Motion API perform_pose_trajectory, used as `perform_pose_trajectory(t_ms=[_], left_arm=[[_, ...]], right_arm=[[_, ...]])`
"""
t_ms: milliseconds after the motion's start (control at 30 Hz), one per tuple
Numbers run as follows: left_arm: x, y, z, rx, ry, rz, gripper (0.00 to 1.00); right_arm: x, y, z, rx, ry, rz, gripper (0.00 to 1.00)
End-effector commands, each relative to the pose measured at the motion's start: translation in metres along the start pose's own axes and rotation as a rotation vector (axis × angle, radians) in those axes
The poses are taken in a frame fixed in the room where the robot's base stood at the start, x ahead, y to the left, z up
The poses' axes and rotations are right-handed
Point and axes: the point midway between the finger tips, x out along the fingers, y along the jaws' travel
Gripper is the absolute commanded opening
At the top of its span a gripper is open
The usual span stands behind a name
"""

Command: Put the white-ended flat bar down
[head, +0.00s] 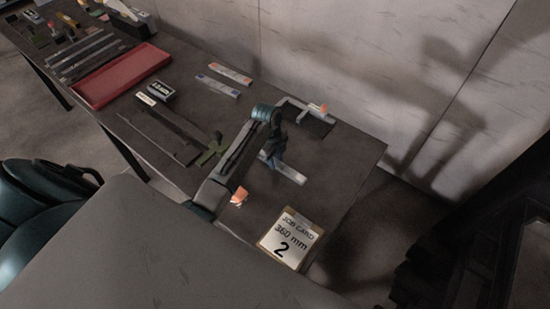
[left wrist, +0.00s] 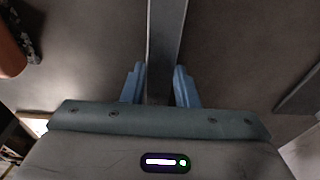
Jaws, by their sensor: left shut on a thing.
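The pale grey flat bar (head: 288,173) is in my left gripper (head: 271,155), over the right part of the dark table. Its lower-right end looks whitish; my arm hides its other end. In the left wrist view, the bar (left wrist: 165,35) runs up and away between the two blue fingers of my left gripper (left wrist: 160,82), which is shut on it. I cannot tell whether the bar touches the table (head: 335,160). My right gripper is not in view.
A job card (head: 290,238) reading 360 mm and 2 lies near the front edge. A grey fixture with an orange piece (head: 318,108) stands behind the arm. Two flat bars with coloured ends (head: 230,73) (head: 217,86), a red tray (head: 120,75) and a long dark tool (head: 175,122) lie left.

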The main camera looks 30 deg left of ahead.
Motion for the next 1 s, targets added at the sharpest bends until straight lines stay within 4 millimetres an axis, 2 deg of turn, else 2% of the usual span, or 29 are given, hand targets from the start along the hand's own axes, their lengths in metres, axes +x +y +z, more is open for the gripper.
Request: perform_pose_trajectory(t_ms=[67,100,200,467,633,767,1000], left_arm=[[0.000,-0.001,0.000,0.001,0.000,-0.003,0.00],[0.002,0.000,0.000,0.000,0.000,0.000,0.31],[0.001,0.000,0.000,0.000,0.000,0.000,0.49],[0.001,0.000,0.000,0.000,0.000,0.000,0.49],[-0.010,-0.001,0.001,0.000,-0.001,-0.003,0.49],[-0.033,-0.002,0.001,0.002,-0.003,-0.007,0.49],[-0.089,-0.002,0.001,0.001,-0.003,-0.006,0.49]], right_arm=[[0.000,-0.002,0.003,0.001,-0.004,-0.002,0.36],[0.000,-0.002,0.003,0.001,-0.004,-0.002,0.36],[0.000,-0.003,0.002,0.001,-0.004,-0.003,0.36],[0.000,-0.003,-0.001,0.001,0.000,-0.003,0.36],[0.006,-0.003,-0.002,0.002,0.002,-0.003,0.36],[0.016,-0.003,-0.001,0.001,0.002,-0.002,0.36],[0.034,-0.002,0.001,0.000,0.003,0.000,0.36]])
